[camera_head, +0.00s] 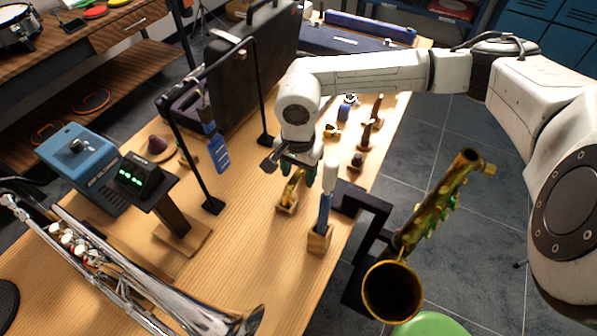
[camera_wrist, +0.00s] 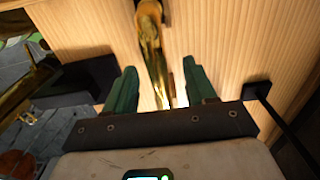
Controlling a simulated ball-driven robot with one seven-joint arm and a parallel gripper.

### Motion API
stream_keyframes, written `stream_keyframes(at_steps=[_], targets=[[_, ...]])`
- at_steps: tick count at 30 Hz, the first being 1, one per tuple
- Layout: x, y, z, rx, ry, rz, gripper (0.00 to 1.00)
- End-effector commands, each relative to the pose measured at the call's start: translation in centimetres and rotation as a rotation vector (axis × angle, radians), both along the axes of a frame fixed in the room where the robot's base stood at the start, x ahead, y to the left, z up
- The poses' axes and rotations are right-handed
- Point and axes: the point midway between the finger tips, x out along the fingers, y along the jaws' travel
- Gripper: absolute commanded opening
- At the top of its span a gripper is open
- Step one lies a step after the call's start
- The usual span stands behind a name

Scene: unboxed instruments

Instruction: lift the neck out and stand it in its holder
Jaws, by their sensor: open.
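The neck, a curved gold tube (camera_head: 293,190), stands in a small wooden block (camera_head: 287,208) near the table's right edge. My gripper (camera_head: 291,168) is just above it, pointing down. In the wrist view the gold neck (camera_wrist: 153,55) runs between my two green fingers (camera_wrist: 160,75), which are apart and not closed on it. The far end of the neck sits at the wooden block (camera_wrist: 150,10). Its near end is partly hidden by my gripper. I cannot tell whether a finger touches it.
A blue and white piece (camera_head: 325,210) stands in a wooden block close on the right. A gold saxophone (camera_head: 440,205) is beyond the table edge. A black frame (camera_head: 188,150) with a hanging blue item stands left. A silver trumpet (camera_head: 110,265) and open dark case (camera_head: 240,75) lie around.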

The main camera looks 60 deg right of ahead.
Motion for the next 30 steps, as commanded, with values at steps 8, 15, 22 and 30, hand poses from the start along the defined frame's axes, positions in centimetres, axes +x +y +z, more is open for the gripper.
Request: stream_keyframes(at_steps=[8, 15, 22, 30], targets=[[0.1, -0.1, 4.7, -0.005, -0.003, 0.003, 0.55], [0.1, 0.0, 8.7, -0.003, -0.001, 0.001, 0.55], [0.0, 0.1, 10.2, 0.000, 0.000, 0.001, 0.55], [0.0, 0.1, 10.3, 0.000, 0.000, 0.001, 0.55]])
